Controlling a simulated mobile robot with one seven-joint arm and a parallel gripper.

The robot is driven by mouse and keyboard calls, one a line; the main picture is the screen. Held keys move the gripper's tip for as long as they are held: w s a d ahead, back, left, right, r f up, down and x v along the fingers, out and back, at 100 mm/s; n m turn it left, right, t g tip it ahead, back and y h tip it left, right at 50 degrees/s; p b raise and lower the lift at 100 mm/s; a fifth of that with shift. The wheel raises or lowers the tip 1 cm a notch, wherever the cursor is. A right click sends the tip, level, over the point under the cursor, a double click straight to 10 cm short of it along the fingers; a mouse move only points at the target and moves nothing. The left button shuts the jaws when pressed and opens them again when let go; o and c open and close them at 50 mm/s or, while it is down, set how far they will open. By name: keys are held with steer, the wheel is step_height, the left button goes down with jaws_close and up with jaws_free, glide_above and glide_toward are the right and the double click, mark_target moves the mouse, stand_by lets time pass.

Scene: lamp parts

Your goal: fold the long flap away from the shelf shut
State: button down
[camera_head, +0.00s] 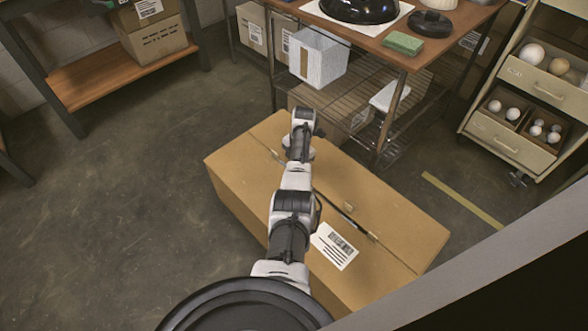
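A large brown cardboard box (225,170) stands on the floor at the centre, set diagonally. Its top has two long flaps that meet along a lengthwise seam. The far long flap (375,190), on the workbench side, lies about flat. The near long flap (245,185), away from the bench, bears a white barcode label (334,246) and also looks nearly flat. A dark narrow gap shows along the right part of the seam. My arm reaches across the near flap, and my gripper (303,128) is over the far half of the box top. Its fingers are hidden; contact cannot be told.
A workbench (385,40) with a wire lower shelf (360,90) stands close behind the box. A drawer cabinet (510,140) holding bulbs is at right. A wooden shelf (95,80) with cartons is at upper left. The floor left of the box is clear.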

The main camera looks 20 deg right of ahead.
steer(key=shift+d+f+b, duration=0.2)
steer(key=shift+f+b, duration=0.45)
steer(key=shift+f, duration=0.15)
steer(key=shift+r, duration=0.1)
